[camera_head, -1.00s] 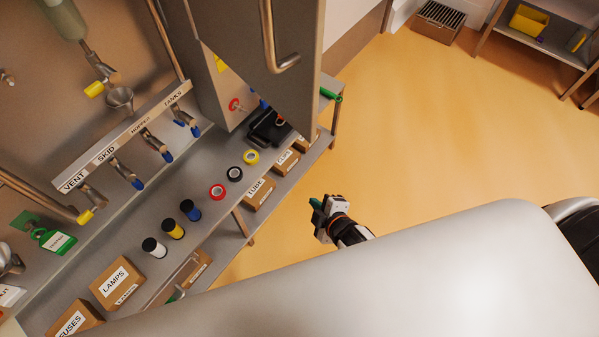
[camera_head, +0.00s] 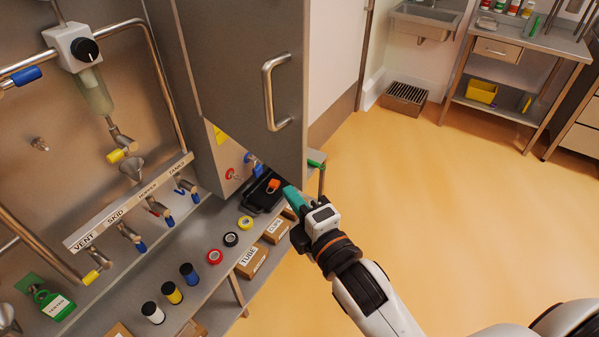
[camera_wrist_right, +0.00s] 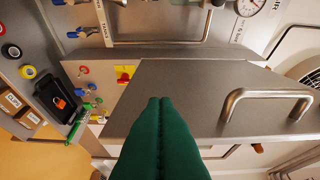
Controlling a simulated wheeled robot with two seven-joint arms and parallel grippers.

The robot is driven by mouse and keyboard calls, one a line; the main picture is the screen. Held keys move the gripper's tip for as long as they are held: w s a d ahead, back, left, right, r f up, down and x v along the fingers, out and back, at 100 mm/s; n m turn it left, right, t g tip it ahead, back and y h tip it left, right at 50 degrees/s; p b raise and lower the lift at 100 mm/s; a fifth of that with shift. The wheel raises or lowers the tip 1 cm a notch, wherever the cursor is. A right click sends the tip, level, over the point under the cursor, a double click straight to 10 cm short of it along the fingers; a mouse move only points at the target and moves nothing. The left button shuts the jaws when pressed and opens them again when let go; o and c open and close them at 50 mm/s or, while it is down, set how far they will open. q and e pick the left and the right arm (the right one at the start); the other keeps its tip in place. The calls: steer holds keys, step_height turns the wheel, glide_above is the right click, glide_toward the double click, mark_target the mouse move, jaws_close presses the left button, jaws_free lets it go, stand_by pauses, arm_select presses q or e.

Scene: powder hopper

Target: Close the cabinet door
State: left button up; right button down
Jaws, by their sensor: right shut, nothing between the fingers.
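The cabinet door (camera_head: 235,60) is a grey metal panel with a bar handle (camera_head: 277,92). It stands swung out from the cabinet, and part of the interior with red and blue items (camera_head: 236,172) shows below its lower edge. In the right wrist view the door (camera_wrist_right: 185,90) and its handle (camera_wrist_right: 265,105) lie ahead of the fingers, handle to the right. My right gripper (camera_head: 291,196) has green fingers, shut and empty, below the handle near the door's lower corner. Whether the fingertips (camera_wrist_right: 160,102) touch the door cannot be told. My left gripper is not in view.
Labelled valves line the wall at left. The orange floor (camera_head: 430,200) to the right is open.

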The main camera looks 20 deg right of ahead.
mark_target(300, 174)
steer(key=w, duration=0.1)
steer(key=w+d+p, duration=0.1)
steer(key=w, duration=0.1)
steer(key=w+d+p, duration=0.1)
steer(key=w, duration=0.1)
steer(key=shift+w+d, duration=0.1)
steer(key=shift+d, duration=0.05)
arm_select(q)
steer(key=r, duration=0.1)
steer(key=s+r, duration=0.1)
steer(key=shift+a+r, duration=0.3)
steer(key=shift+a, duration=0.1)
arm_select(e)
steer(key=shift+w+d, duration=0.1)
steer(key=shift+d, duration=0.2)
steer(key=shift+d, duration=0.1)
